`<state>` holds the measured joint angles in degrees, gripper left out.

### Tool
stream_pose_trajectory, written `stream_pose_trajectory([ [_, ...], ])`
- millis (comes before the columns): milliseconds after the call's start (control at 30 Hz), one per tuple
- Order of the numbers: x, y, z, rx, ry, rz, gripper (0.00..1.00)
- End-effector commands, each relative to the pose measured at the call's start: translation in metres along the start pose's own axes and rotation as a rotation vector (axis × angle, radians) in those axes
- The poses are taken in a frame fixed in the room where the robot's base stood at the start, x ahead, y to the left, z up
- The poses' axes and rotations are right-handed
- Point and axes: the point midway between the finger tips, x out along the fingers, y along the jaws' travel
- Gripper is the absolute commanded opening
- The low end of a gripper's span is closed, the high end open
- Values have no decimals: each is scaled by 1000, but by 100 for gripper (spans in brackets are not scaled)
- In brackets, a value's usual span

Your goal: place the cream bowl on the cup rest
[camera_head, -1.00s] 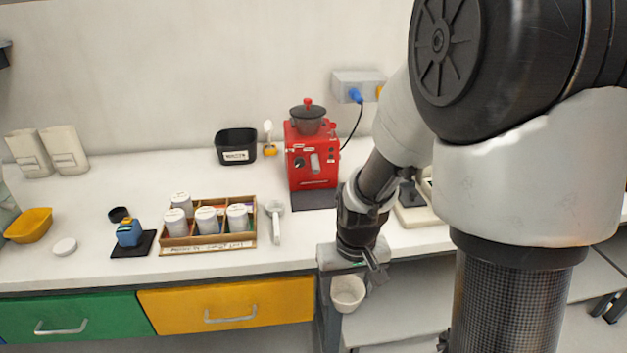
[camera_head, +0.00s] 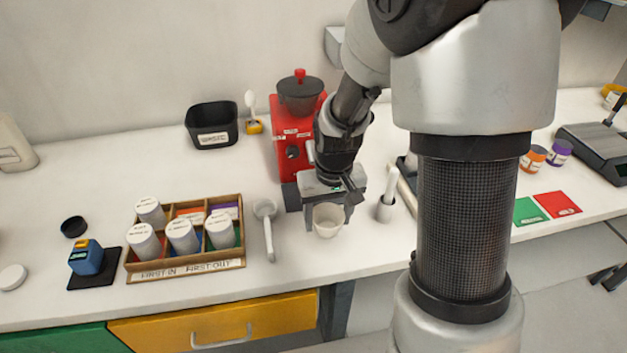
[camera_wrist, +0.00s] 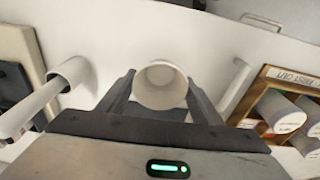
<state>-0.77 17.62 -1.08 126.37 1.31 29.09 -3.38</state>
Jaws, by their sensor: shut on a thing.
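The cream bowl (camera_head: 327,221) is held between the two fingers of my gripper (camera_head: 328,212), which is shut on it. In the wrist view the bowl (camera_wrist: 160,86) sits between the fingers (camera_wrist: 162,92) with its open mouth showing. In the head view it appears over the front part of the white counter; its exact height is unclear. A dark plate (camera_head: 291,196) at the foot of the red grinder (camera_head: 291,150), which looks like the cup rest, shows only at its left part. My gripper and arm hide the remainder.
A white cup with a pestle (camera_head: 387,207) stands close right of my gripper. A white scoop (camera_head: 267,230) lies to its left, beside a wooden box (camera_head: 240,253) of several jars. A black waste bin (camera_head: 212,126) is behind. The counter's front edge is near.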

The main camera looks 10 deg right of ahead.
Motion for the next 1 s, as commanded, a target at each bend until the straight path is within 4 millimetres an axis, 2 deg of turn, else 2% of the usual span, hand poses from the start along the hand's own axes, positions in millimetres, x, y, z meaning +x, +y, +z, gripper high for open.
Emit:
stream_pose_trajectory([
  [100, 4, 1, -34, 0, 0, 0, 34],
  [333, 10, 3, -87, 0, 1, 0, 34],
  [567, 13, 4, -108, 0, 0, 0, 34],
  [767, 17, 5, -140, 0, 0, 0, 34],
  [867, 28, 5, -139, 0, -3, 0, 34],
  [1000, 32, 5, -139, 0, 0, 0, 34],
])
